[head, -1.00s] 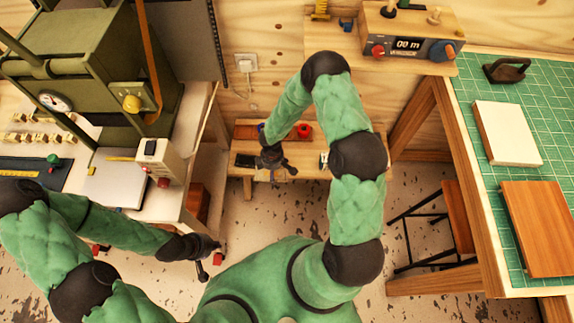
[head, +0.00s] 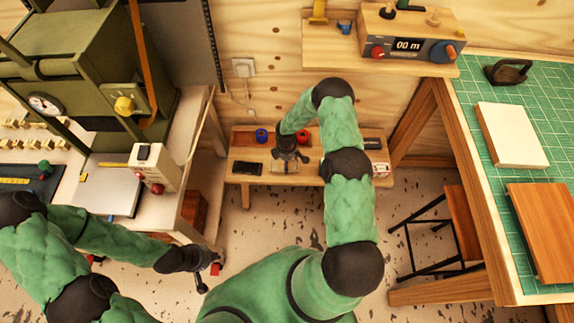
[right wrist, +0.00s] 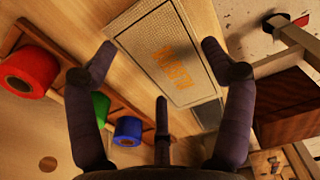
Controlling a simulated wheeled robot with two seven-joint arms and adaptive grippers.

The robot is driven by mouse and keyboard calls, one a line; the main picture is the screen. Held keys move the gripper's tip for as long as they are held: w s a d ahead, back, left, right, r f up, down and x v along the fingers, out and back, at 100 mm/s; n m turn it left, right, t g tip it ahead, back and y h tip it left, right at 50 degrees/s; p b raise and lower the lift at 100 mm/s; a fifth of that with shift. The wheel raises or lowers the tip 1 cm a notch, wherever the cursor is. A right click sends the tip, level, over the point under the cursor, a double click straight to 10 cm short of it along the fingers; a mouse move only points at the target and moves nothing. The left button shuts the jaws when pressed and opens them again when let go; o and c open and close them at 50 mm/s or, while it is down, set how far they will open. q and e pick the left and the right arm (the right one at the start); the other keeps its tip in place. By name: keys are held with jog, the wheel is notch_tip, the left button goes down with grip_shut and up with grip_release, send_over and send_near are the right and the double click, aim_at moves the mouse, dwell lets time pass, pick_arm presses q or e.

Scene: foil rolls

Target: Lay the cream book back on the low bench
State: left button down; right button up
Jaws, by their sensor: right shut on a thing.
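The cream book (right wrist: 168,55), with orange lettering, lies between the fingers of my right gripper (right wrist: 158,55) in the right wrist view. In the head view my right gripper (head: 287,157) is shut on the book (head: 284,167), which is mostly hidden by the hand. It is over the middle of the low bench (head: 240,151); I cannot tell whether the book touches the bench top. My left gripper (head: 208,268) is low at the left, apart from the bench, with its fingers spread and nothing seen between them.
Red (right wrist: 27,72), green (right wrist: 101,108) and blue (right wrist: 128,131) rolls stand along a brown strip beside the book. A green-matted table (head: 535,115) stands at the right.

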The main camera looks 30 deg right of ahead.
jog(key=shift+w+d+f, duration=0.1)
jog(key=shift+d+f, duration=0.1)
jog(key=shift+f, duration=0.15)
notch_tip(320, 180, down, 3)
jog(key=shift+w+d+f+b, duration=0.1)
jog(key=shift+w+f+b, duration=0.1)
jog(key=shift+b, duration=0.8)
jog(key=shift+s+r, duration=0.1)
jog(key=shift+f, duration=0.2)
jog(key=o, duration=1.2)
jog(key=shift+r, duration=0.1)
